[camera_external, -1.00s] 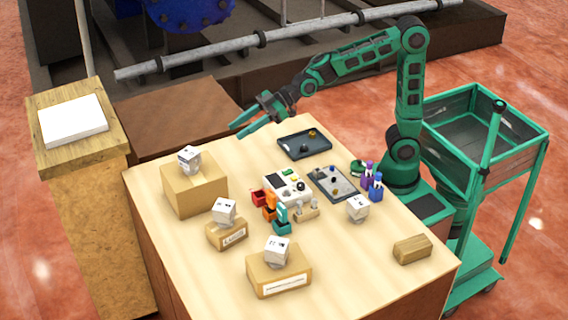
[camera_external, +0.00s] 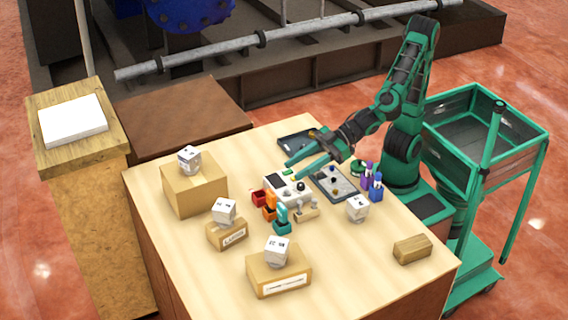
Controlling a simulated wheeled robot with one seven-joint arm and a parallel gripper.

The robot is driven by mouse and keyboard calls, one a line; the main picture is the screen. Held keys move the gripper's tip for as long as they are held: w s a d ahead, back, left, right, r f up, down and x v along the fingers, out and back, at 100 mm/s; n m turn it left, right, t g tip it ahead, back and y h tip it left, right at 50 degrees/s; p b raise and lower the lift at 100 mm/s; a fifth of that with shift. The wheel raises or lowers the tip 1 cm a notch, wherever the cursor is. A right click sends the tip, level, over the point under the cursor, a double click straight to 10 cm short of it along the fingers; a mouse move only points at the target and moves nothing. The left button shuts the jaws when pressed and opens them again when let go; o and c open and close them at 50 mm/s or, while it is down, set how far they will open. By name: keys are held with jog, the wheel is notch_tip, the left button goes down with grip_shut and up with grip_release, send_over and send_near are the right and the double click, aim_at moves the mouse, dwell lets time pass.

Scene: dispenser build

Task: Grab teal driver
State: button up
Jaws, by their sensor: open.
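The teal driver (camera_external: 282,214) stands upright in a small teal holder (camera_external: 282,228) near the middle of the table. It is small in this view, so its fine shape is hard to tell. My gripper (camera_external: 289,171) is open and empty, with its two green fingers pointing left. In the picture it is above and behind the teal driver, apart from it, over the area of the white control box.
Orange (camera_external: 270,201) and red (camera_external: 258,198) holders stand beside the teal one. Cardboard boxes (camera_external: 193,193) bear white cubes.

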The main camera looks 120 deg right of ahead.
jog(key=s+a+r, duration=0.1)
jog(key=s+a, duration=0.2)
send_near(285, 207)
jog(key=shift+s+d+f+t, duration=0.15)
jog(key=shift+d+f, duration=0.15)
jog(key=shift+f, duration=0.25)
jog(key=shift+s+d+f+t, duration=0.15)
jog(key=shift+d+f, duration=0.15)
jog(key=shift+f, duration=0.25)
jog(key=shift+r+x, duration=0.15)
jog(key=shift+x, duration=2.6)
jog(key=shift+r+x, duration=0.15)
jog(key=shift+x, duration=2.6)
jog(key=shift+w+a, duration=0.1)
jog(key=shift+a, duration=0.05)
jog(key=c, duration=0.8)
